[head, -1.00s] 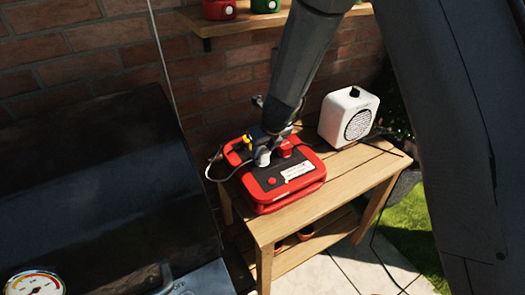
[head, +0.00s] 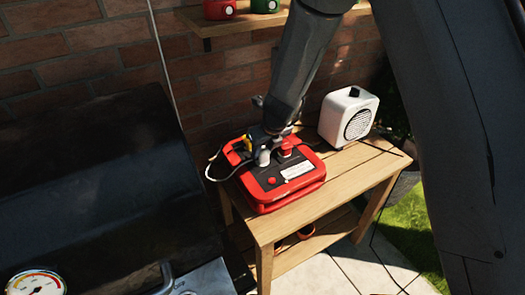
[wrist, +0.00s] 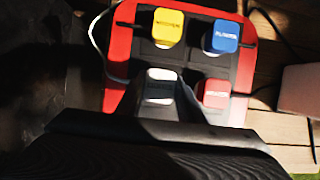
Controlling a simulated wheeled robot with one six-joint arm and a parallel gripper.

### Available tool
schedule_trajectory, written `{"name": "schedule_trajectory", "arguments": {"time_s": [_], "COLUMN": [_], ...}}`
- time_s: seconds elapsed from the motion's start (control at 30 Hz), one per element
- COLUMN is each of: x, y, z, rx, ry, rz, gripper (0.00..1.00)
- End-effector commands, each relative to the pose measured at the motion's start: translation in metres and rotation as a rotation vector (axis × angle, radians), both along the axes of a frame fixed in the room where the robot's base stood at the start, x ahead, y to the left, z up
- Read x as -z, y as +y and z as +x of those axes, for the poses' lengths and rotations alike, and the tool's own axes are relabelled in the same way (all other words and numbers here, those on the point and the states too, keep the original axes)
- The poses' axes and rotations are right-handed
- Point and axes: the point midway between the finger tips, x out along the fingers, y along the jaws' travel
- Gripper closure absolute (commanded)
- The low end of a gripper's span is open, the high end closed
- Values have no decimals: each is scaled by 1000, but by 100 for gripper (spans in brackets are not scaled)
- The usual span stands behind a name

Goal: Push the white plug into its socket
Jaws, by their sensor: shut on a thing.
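The white plug (wrist: 160,74) is in the front left place on the red and black power box (head: 309,183), between my gripper's fingers. My gripper (wrist: 163,90) is shut on it from above; in the head view my gripper (head: 263,150) comes down over the box. The plug's lower part and its socket are hidden by the fingers, so I cannot tell how deep it sits. A red plug (wrist: 216,93) stands just to its right, a yellow plug (wrist: 168,28) behind it, and a blue plug (wrist: 222,37) behind and to the right.
The box stands on a wooden table (head: 335,170). A white speaker-like unit (head: 348,118) stands at the back right. A dark grill (head: 90,180) is close on the left, a brick wall behind. A cable loops at the box's left.

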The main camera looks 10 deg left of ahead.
Motion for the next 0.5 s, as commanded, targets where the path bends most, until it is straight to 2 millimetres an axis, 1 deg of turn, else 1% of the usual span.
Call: {"name": "schedule_trajectory", "arguments": {"time_s": [0.5], "x": [8], "y": [0], "z": [0], "rx": [0], "ry": [0], "rz": [0], "gripper": [86]}}
